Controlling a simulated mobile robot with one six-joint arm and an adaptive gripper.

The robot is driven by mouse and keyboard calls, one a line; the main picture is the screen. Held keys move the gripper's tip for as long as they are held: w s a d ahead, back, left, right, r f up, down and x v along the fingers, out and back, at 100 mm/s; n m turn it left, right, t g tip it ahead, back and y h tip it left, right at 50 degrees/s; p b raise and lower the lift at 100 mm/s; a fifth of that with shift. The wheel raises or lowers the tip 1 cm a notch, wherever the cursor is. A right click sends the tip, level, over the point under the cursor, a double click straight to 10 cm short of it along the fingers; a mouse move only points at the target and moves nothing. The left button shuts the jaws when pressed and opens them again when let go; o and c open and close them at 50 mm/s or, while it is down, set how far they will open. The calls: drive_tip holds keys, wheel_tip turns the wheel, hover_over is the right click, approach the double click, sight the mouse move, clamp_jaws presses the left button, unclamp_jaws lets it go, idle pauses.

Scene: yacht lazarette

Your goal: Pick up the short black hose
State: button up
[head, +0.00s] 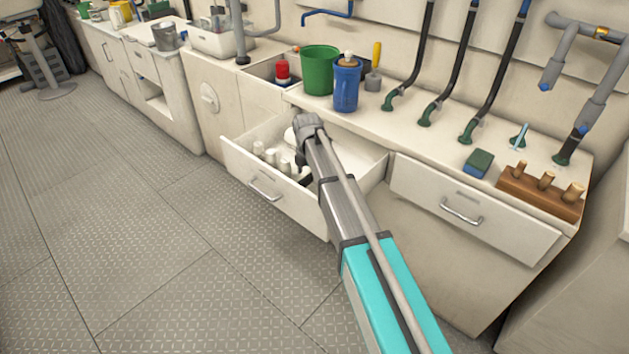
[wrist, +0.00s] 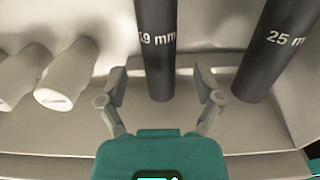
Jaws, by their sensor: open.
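In the wrist view, a black hose marked "19 mm" (wrist: 157,50) lies in the open drawer, its near end between the spread fingers of my gripper (wrist: 160,84). A gap shows on each side, and I cannot tell how deep the fingers reach. A thicker black hose marked "25 mm" (wrist: 277,45) lies to the right, clear of the fingers. Both run out of the top of the picture, so I cannot compare lengths. In the head view, my arm reaches over the drawer (head: 263,188) and hides much of its inside.
White bottles (wrist: 67,76) lie left of the hoses. The drawer's front wall is close behind my gripper. On the counter above stand a green bucket (head: 320,72) and a blue container (head: 346,88). A closed drawer (head: 475,210) is to the right. The floor in front is clear.

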drive_tip(key=shift+f+b, duration=0.65)
drive_tip(key=shift+f, duration=0.3)
clamp_jaws()
